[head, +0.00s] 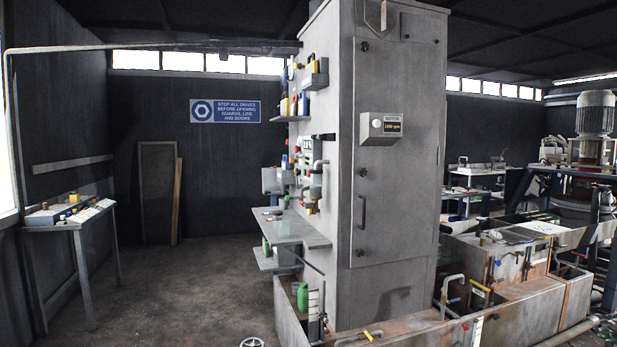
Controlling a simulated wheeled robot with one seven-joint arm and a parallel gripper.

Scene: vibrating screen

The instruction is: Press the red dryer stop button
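A tall grey cabinet (395,205) stands in the middle of the head view. Its left side carries small fittings, seen at a steep angle. Among them are small red spots, one near a red fitting (298,149) at mid height. All these parts are too small for me to tell which is the dryer stop button, or read any label. My gripper is not in view.
A grey shelf (290,228) juts from the cabinet's left side, with a green container (302,297) below it. Low rusty tanks (515,312) and pipes crowd the right.

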